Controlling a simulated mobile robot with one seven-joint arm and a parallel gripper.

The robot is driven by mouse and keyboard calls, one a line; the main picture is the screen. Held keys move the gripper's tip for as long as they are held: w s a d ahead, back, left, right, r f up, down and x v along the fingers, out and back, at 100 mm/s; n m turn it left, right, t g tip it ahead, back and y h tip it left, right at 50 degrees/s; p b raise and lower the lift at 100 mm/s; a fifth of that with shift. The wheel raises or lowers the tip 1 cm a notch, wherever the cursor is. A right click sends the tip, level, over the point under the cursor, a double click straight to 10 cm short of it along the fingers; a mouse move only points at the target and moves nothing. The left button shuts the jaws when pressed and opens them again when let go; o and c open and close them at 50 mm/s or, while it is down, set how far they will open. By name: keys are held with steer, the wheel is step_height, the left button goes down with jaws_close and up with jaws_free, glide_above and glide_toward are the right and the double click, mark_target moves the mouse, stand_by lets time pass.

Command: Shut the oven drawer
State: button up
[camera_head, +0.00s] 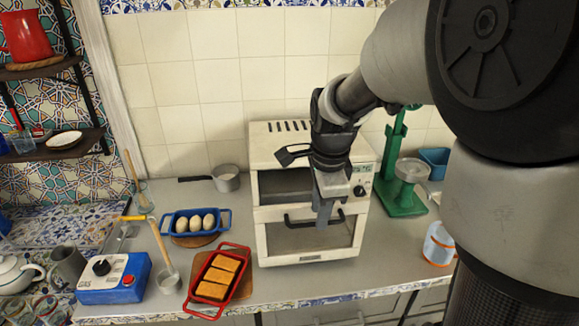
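A small white oven (277,143) stands on the grey counter against the tiled wall. Its upper compartment shows a dark opening. Below is the oven drawer (275,243), with a dark front panel and a black bar handle (297,219). The drawer front seems to stand slightly forward of the body; how far is unclear from this angle. My gripper (323,222) points down in front of the oven, overlapping the right part of the handle. Whether it touches the handle, and whether its fingers are apart, cannot be seen. It hides part of the oven's front.
A red tray of bread (235,248) lies left of the oven, with a blue tray of eggs (228,215) behind it. A small pot (227,179) stands back left. A green stand (396,160) and a white-blue container (438,245) are on the right. Counter in front is narrow.

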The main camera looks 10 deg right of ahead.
steer(key=shift+w+f, duration=0.15)
steer(key=shift+f, duration=0.7)
steer(key=shift+c, duration=0.4)
jaws_close()
